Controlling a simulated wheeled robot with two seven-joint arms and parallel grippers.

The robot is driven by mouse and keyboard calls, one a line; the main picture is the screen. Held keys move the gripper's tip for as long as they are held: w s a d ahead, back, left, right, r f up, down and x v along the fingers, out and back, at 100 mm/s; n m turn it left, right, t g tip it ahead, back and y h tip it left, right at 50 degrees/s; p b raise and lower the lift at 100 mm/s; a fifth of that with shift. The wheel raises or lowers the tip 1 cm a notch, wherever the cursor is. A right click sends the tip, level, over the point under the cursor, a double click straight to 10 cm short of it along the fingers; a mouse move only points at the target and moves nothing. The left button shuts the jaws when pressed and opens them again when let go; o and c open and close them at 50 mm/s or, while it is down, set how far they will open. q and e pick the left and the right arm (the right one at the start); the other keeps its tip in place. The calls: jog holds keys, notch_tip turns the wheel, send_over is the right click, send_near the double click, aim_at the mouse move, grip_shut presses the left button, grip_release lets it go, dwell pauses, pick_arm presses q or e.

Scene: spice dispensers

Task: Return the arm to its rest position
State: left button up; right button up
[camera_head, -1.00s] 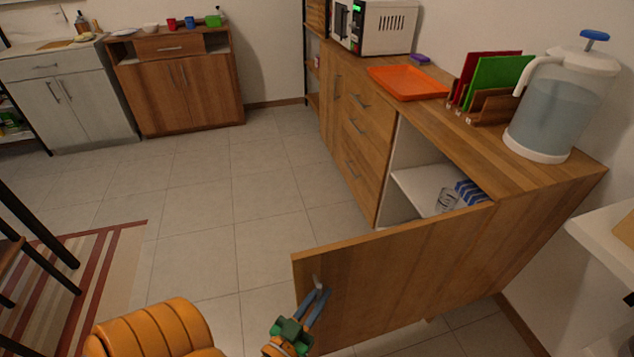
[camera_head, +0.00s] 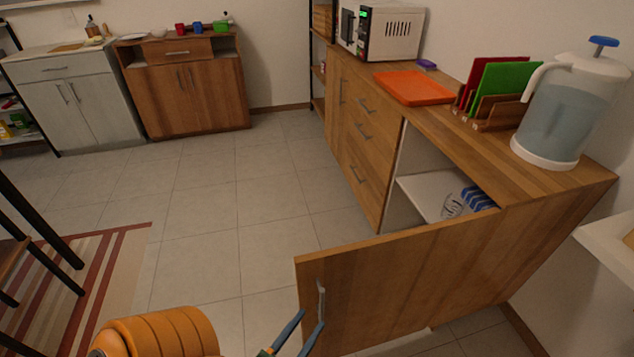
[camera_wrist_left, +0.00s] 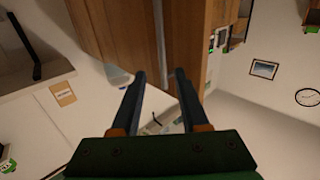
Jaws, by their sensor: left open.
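My left gripper (camera_head: 306,331) is low in the head view, beside the cabinet door's metal handle (camera_head: 321,300). Its two blue-grey fingers are apart. The orange part of my left arm (camera_head: 165,332) shows at the bottom of the head view. The wooden cabinet door (camera_head: 410,280) stands wide open. In the head view I cannot tell whether a finger touches the handle. My right gripper is not in view.
Inside the open cabinet are a glass (camera_head: 453,205) and a blue-and-white item (camera_head: 478,198) on a white shelf. The counter holds an orange tray (camera_head: 413,88), a microwave (camera_head: 388,32), cutting boards (camera_head: 500,88) and a water dispenser (camera_head: 565,112). The tiled floor (camera_head: 230,200) left of the door is clear.

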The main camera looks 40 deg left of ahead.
pick_arm(q)
jog(key=shift+s, duration=0.25)
jog(key=s+d+f+m+g+h+p, duration=0.1)
jog(key=s+d+f+g+h+p, duration=0.15)
jog(key=f+g, duration=0.4)
jog(key=s+d+f+m+g+h+p, duration=0.1)
jog(key=s+d+f+m+g+p, duration=0.2)
jog(key=f, duration=0.6)
jog(key=s+a+f+g+p, duration=0.1)
jog(key=s+f+g, duration=0.1)
jog(key=s, duration=0.3)
jog(key=s+a+f+g+p, duration=0.1)
jog(key=s+f+g, duration=0.1)
jog(key=s+g, duration=0.3)
jog(key=shift+s+f, duration=0.3)
jog(key=shift+f, duration=0.05)
